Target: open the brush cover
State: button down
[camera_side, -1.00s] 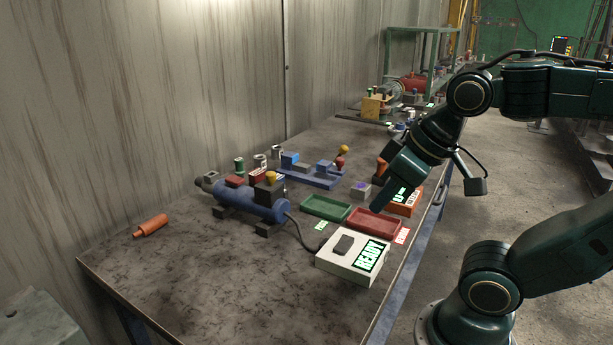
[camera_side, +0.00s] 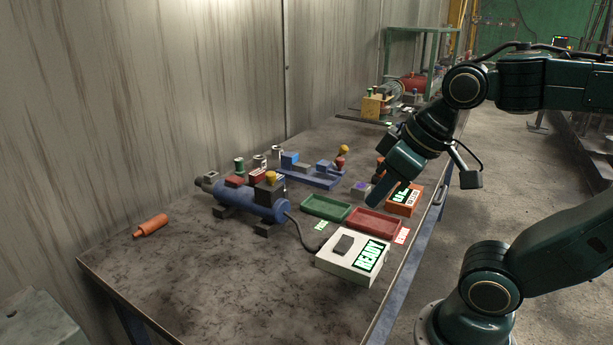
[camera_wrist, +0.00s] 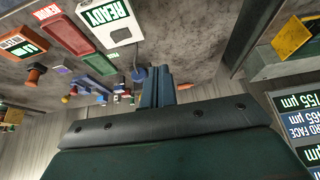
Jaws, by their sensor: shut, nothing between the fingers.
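A blue cylindrical motor (camera_side: 245,204) lies on the bench in the side view, left of my gripper. A dark block (camera_side: 268,193) with a yellow knob (camera_side: 271,177) sits on its right end, and a red block (camera_side: 235,181) sits farther back along its top. I cannot tell for sure which part is the brush cover. My gripper (camera_side: 372,201) is shut and empty above the bench, near the red tray and well apart from the motor. In the wrist view its fingers (camera_wrist: 157,88) are together with nothing between them.
A white READY box (camera_side: 352,258) with a cable stands in front. Green (camera_side: 327,208) and red (camera_side: 376,223) trays and an orange box (camera_side: 403,201) lie nearby. A blue fixture (camera_side: 309,176) stands behind. An orange cylinder (camera_side: 150,225) lies far left. The front-left bench is clear.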

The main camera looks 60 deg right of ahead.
jog(key=w+d+r, duration=0.2)
jog(key=w+r, duration=0.2)
jog(key=w, duration=0.4)
jog(key=m+g, duration=0.2)
send_over(266, 182)
notch_tip(266, 182, down, 4)
jog(key=shift+w+d+r+h, duration=0.1)
jog(key=shift+w+r+h, duration=0.05)
jog(key=shift+w+h, duration=0.2)
jog(key=shift+s+f, duration=0.2)
jog(key=shift+f, duration=2.2)
jog(key=shift+s+f, duration=0.15)
jog(key=shift+f, duration=2.2)
